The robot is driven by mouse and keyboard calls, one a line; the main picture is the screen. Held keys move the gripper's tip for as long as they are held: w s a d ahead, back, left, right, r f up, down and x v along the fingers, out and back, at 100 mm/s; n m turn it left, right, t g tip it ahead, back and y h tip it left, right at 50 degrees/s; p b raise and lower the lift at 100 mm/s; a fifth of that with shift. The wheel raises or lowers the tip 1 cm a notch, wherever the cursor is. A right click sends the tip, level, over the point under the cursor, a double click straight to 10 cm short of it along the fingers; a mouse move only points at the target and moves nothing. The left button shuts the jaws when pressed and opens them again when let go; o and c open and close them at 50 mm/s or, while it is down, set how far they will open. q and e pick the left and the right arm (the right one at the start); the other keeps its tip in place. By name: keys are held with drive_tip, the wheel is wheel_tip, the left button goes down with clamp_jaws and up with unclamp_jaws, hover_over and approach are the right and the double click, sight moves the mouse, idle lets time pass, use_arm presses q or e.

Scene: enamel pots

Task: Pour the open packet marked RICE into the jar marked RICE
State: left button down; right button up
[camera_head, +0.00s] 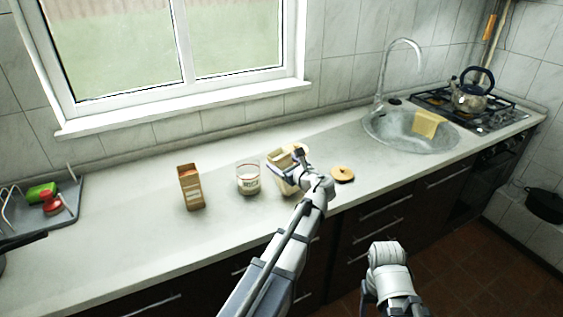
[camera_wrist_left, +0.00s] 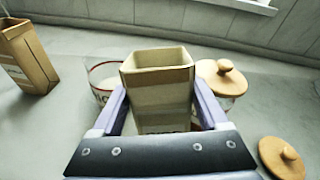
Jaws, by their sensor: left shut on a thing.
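My left gripper (camera_head: 297,160) is shut on a cream open-topped packet (camera_head: 276,164), which stands upright between the fingers (camera_wrist_left: 160,108) in the left wrist view. The packet (camera_wrist_left: 158,78) has its open mouth up; its print is mostly hidden. An open glass jar (camera_head: 248,181) with a red-edged label and pale contents stands just left of the packet; its label is too small to read surely. In the left wrist view the jar (camera_wrist_left: 98,85) is partly hidden behind the packet. My right arm shows low in the head view, but I cannot make out its gripper.
A brown open packet (camera_head: 190,187) stands left of the jar. A jar with a wooden lid (camera_wrist_left: 225,78) is behind the held packet. A loose wooden lid (camera_head: 342,174) lies to the right. The sink (camera_head: 408,135) is farther right, a grey tray (camera_head: 70,205) far left.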

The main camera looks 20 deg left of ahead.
use_arm(q)
drive_tip(key=shift+a+r+n+h+p, duration=0.3)
drive_tip(key=shift+a+h+p, duration=0.1)
drive_tip(key=shift+p, duration=0.5)
idle(0.5)
drive_tip(key=shift+s+a+r+n+g+h+p, duration=0.15)
drive_tip(key=shift+a+r+n+h+p, duration=0.4)
drive_tip(key=shift+p, duration=1.05)
drive_tip(key=shift+s+a+r+n+g+h+p, duration=0.2)
drive_tip(key=shift+a+r+h+p, duration=0.5)
drive_tip(key=shift+p, duration=0.85)
idle(1.6)
drive_tip(key=shift+a+r+n+h+p, duration=0.1)
drive_tip(key=shift+r+n+h+p, duration=0.4)
drive_tip(key=shift+p, duration=0.7)
idle(0.6)
